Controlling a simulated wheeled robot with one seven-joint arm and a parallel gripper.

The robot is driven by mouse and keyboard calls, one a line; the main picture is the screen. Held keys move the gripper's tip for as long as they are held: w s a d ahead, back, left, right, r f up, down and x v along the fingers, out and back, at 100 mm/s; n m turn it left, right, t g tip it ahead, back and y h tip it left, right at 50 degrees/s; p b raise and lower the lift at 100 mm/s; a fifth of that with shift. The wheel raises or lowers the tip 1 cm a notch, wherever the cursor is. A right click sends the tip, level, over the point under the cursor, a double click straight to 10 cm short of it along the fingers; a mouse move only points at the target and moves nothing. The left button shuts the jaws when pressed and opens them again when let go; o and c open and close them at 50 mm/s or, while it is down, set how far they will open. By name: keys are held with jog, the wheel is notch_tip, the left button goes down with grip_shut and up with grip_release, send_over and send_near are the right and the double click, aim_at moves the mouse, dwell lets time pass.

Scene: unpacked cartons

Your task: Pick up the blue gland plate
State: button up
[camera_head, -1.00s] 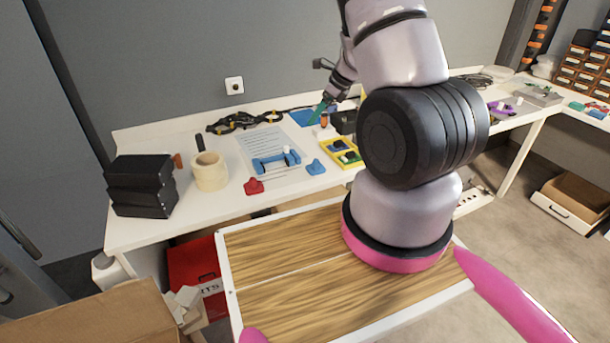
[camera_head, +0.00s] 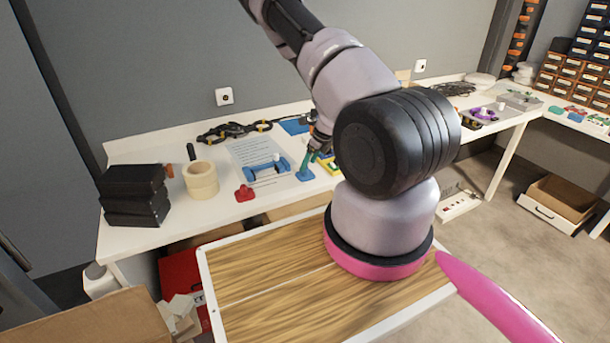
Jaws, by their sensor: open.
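A small blue piece (camera_head: 305,174) with a raised part, which looks like the blue gland plate, lies on the white table right of the paper sheet. My gripper (camera_head: 311,157), with green fingers, is just above and slightly right of it in this view. The jaws are open with nothing seen between them; whether they touch the piece I cannot tell. A larger blue bracket-like part (camera_head: 262,172) lies on the sheet. A red piece (camera_head: 244,194) of similar form to the small blue one lies at the table's front edge.
A tape roll (camera_head: 201,181) and black boxes (camera_head: 135,194) stand at the left. A black cable (camera_head: 232,131) and a blue mat (camera_head: 294,126) lie at the back. A yellow tray (camera_head: 326,165) is partly hidden behind my arm.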

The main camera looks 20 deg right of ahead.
jog(key=shift+x, duration=1.55)
grip_shut()
jog(key=shift+r, duration=0.15)
notch_tip(320, 180, up, 10)
